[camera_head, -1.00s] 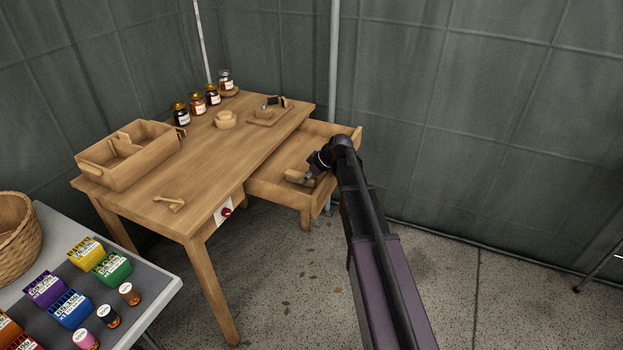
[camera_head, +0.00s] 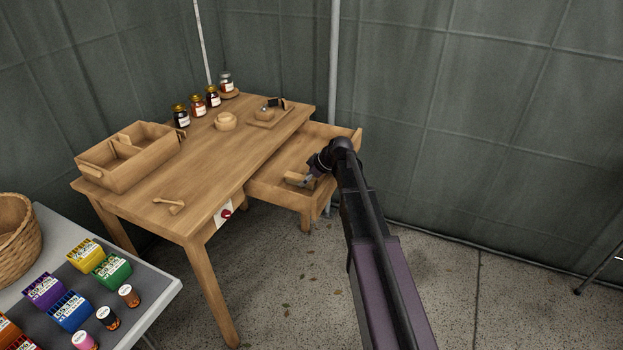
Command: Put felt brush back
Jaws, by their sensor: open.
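A small light-wood block (camera_head: 296,178), which looks like the felt brush, lies in the open drawer (camera_head: 272,190) at the right end of the wooden table. Its felt side cannot be made out. My gripper (camera_head: 311,180) is open, low inside the drawer and just right of the block. At this size I cannot tell whether the fingers touch it. My arm comes in from the lower right and hides part of the drawer's right side.
The wooden table (camera_head: 235,150) holds a divided wooden box (camera_head: 128,172), several jars (camera_head: 198,106), a round wooden piece (camera_head: 225,121), a small board with a dark-handled item (camera_head: 268,117) and a wooden tool (camera_head: 172,205).

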